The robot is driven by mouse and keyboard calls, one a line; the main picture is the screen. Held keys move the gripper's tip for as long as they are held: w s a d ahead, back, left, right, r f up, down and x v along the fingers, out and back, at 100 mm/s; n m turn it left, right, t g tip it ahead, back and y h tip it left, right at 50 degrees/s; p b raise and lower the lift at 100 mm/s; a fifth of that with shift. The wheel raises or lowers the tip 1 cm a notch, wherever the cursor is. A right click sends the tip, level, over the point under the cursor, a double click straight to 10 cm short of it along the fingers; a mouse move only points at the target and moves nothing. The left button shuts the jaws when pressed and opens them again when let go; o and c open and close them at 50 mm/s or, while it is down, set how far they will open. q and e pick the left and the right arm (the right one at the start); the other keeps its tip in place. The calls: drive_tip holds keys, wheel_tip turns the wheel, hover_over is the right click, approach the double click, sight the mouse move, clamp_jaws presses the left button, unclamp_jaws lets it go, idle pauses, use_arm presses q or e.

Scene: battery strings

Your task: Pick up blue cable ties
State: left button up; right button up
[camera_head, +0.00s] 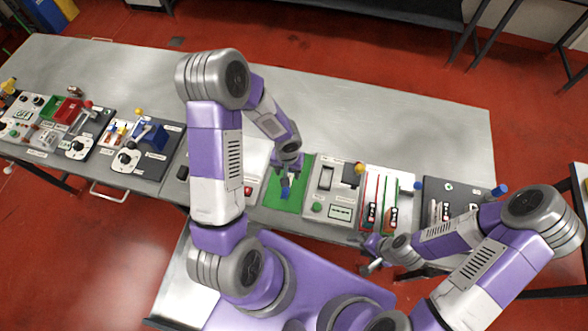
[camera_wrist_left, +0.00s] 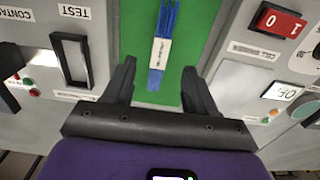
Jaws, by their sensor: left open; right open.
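A bundle of blue cable ties (camera_wrist_left: 168,18) with a white label band lies on a green mat (camera_wrist_left: 202,25). In the head view the blue ties (camera_head: 285,192) show just below my left gripper (camera_head: 285,178), on the green mat (camera_head: 294,202). In the left wrist view my left gripper (camera_wrist_left: 159,70) is open, one finger on each side of the bundle's near end. The fingers stand apart from the ties, with green showing between; their height above the mat is hard to tell. My right gripper (camera_head: 370,256) is open and empty, at the table's front edge.
A panel with a black rocker switch (camera_head: 326,177) is right of the mat, then a white panel with red and green cables (camera_head: 377,190). A red switch (camera_wrist_left: 279,20) is on the panel at the mat's other side. The back of the grey table (camera_head: 370,115) is clear.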

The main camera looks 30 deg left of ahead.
use_arm(q)
drive_tip(key=shift+s+f, duration=0.2)
drive_tip(key=shift+f, duration=0.3)
drive_tip(key=shift+s+f, duration=0.2)
drive_tip(key=shift+f, duration=0.3)
wheel_tip(320, 180, down, 4)
drive_tip(key=shift+w+f+b, duration=0.1)
drive_tip(key=shift+f+b, duration=0.15)
drive_tip(key=shift+b, duration=0.1)
clamp_jaws()
